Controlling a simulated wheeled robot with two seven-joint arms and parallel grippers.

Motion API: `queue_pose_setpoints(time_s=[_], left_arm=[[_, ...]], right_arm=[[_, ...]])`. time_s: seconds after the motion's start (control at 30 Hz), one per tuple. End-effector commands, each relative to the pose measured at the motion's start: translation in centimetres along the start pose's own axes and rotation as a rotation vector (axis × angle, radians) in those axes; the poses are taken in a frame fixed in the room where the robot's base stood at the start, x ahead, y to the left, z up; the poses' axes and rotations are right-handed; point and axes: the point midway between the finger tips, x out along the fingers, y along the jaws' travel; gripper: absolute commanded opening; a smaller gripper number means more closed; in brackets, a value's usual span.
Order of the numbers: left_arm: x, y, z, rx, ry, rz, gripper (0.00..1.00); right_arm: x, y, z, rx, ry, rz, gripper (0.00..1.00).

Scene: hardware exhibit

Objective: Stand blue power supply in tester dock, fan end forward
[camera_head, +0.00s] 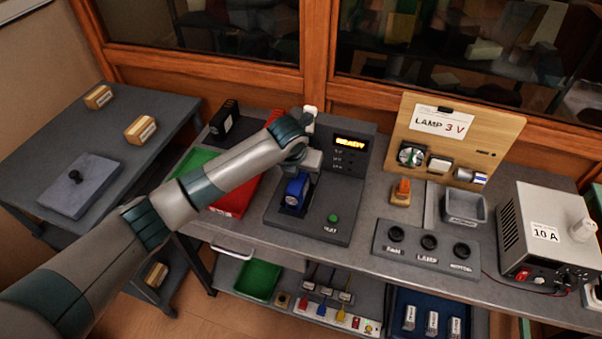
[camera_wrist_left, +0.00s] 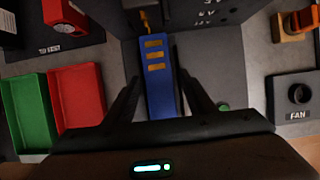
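The blue power supply (camera_head: 296,190) stands upright in the dark tester dock (camera_head: 328,213), below the lit display. In the left wrist view the blue power supply (camera_wrist_left: 157,75) shows a long blue face with several orange slots. My left gripper (camera_head: 303,165) is at the dock, right above the supply. In the left wrist view its fingers (camera_wrist_left: 159,80) are on either side of the supply, with narrow gaps visible, so it looks open. I cannot tell which end carries the fan. My right gripper is in neither view.
Red (camera_head: 233,196) and green (camera_head: 194,165) trays lie left of the dock. A black unit (camera_head: 225,120) stands behind them. To the right are a socket panel (camera_head: 428,244), a lamp board (camera_head: 455,140) and a 10 A supply box (camera_head: 550,238). A side table (camera_head: 60,150) stands at left.

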Motion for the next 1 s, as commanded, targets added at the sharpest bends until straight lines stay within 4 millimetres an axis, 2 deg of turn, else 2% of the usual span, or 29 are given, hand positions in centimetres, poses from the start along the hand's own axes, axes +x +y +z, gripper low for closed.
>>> queue_pose_setpoints(time_s=[0.23, 0.37, 0.57, 0.9, 1.0], left_arm=[[-0.3, 0.0, 0.1, 0.0, -0.001, -0.001, 0.5], [-1.2, 0.0, 0.1, 0.0, -0.002, 0.0, 0.5], [-4.0, 0.0, 0.1, 0.001, -0.004, 0.0, 0.5], [-9.9, 0.0, 0.2, 0.002, -0.004, 0.0, 0.5], [-11.0, 0.0, 0.1, 0.0, -0.002, -0.001, 0.5]], right_arm=[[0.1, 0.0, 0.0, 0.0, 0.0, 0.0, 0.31], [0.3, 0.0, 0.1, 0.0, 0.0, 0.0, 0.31], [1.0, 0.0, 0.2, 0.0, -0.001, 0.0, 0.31], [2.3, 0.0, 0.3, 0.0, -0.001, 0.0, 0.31], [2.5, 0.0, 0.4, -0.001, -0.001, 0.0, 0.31]])
